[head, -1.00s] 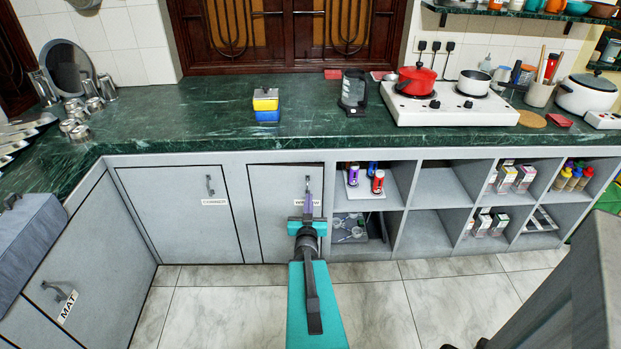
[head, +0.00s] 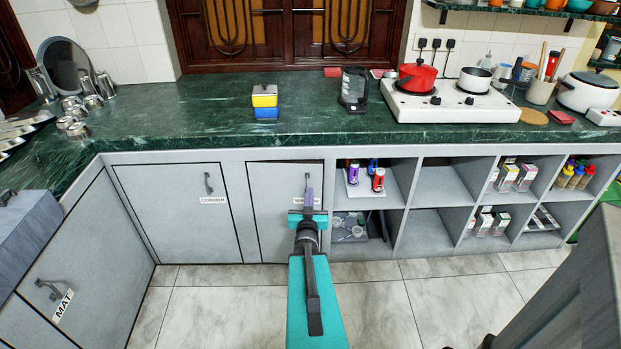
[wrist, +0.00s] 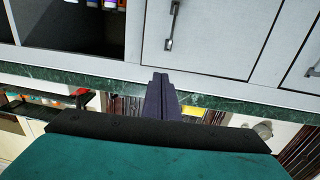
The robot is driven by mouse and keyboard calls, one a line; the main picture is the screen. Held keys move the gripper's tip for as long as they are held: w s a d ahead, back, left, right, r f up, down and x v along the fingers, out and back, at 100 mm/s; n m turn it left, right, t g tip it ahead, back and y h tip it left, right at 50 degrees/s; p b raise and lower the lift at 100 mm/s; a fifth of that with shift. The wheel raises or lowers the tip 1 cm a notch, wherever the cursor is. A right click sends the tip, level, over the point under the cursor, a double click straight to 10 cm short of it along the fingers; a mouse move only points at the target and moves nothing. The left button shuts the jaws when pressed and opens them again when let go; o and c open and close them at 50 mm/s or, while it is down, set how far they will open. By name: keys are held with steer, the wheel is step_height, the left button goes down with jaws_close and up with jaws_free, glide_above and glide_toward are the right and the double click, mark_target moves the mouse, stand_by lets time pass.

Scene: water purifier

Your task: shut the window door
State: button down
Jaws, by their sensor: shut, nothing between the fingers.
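The window door (head: 270,225) is a grey cabinet door under the counter, left of the open shelves. Its label is mostly hidden by my gripper. Its face also fills the upper middle of the wrist view (wrist: 225,45), with its dark handle (wrist: 172,28) near the top. The door stands nearly in line with the cabinet front; I cannot tell whether it is fully flush. My gripper (head: 308,198) is shut and empty, its purple fingers together in front of the door's right part. The fingers also show in the wrist view (wrist: 160,85). I cannot tell whether they touch the door.
The corner door (head: 180,215) is left of it and looks flat. Open shelves (head: 430,185) with bottles and boxes are to the right. The green counter (head: 200,115) overhangs above. A mat door (head: 50,300) is at the lower left. The tiled floor (head: 390,300) in front is clear.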

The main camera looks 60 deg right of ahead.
mark_target(311, 168)
steer(key=b+x, duration=0.3)
steer(key=b, duration=0.3)
steer(key=shift+w+d+f, duration=0.2)
steer(key=shift+d, duration=0.15)
steer(key=b, duration=0.2)
steer(key=d+b, duration=0.1)
steer(key=b, duration=0.1)
steer(key=shift+w, duration=0.3)
steer(key=b, duration=0.4)
steer(key=shift+w+d, duration=0.25)
steer(key=shift+d, duration=0.1)
steer(key=shift+r+b+x, duration=0.1)
steer(key=shift+b+x, duration=0.7)
steer(key=shift+x, duration=0.85)
steer(key=shift+r+b+x, duration=0.15)
steer(key=shift+b+x, duration=0.6)
steer(key=shift+x, duration=0.9)
